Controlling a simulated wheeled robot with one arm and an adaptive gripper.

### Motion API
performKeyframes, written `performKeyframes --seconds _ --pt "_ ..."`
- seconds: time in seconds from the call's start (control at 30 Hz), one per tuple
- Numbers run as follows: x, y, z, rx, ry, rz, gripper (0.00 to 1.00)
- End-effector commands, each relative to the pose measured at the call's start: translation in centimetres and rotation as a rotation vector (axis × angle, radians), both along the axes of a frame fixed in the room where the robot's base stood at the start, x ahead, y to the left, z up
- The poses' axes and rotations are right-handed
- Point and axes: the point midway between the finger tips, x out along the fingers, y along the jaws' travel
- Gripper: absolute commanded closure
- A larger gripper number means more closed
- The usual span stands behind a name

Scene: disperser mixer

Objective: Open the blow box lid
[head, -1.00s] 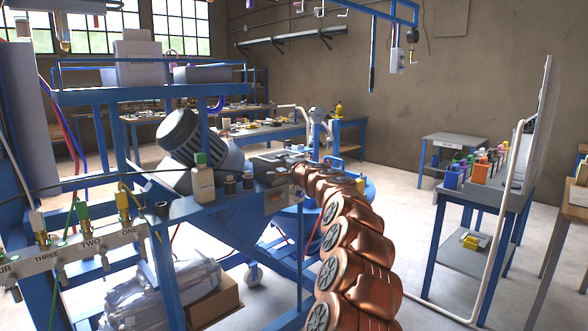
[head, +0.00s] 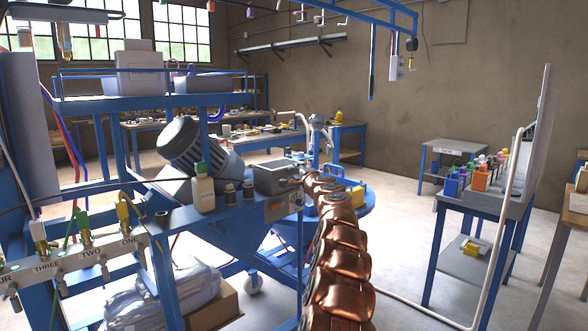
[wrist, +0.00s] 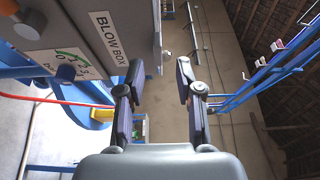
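The blow box (head: 277,180) is a grey metal box on the blue frame, just left of the end of my copper-coloured arm in the head view. In the wrist view its labelled face (wrist: 88,38) fills the upper left, with a thin lid edge (wrist: 157,22) and a small round knob (wrist: 167,55) beyond it. The lid looks closed, though its top is hard to see. My gripper (wrist: 157,68) is open and empty, its fingers beside the box near the knob, with no clear contact. The arm hides most of the gripper in the head view.
A white bottle (head: 203,190) and dark small jars (head: 238,190) stand left of the box. A grey motor (head: 190,145) is behind them. A blue round vessel (head: 350,200) lies beyond my arm.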

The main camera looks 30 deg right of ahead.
Motion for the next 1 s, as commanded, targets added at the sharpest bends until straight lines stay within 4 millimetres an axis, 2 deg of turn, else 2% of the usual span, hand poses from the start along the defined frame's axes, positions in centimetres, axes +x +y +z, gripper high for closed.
performKeyframes --seconds 0.5,1.0 --pt "3.1 -0.5 0.2 -0.003 0.001 0.000 0.65" --pt "4.0 -0.5 -0.3 0.004 0.001 0.003 0.65"
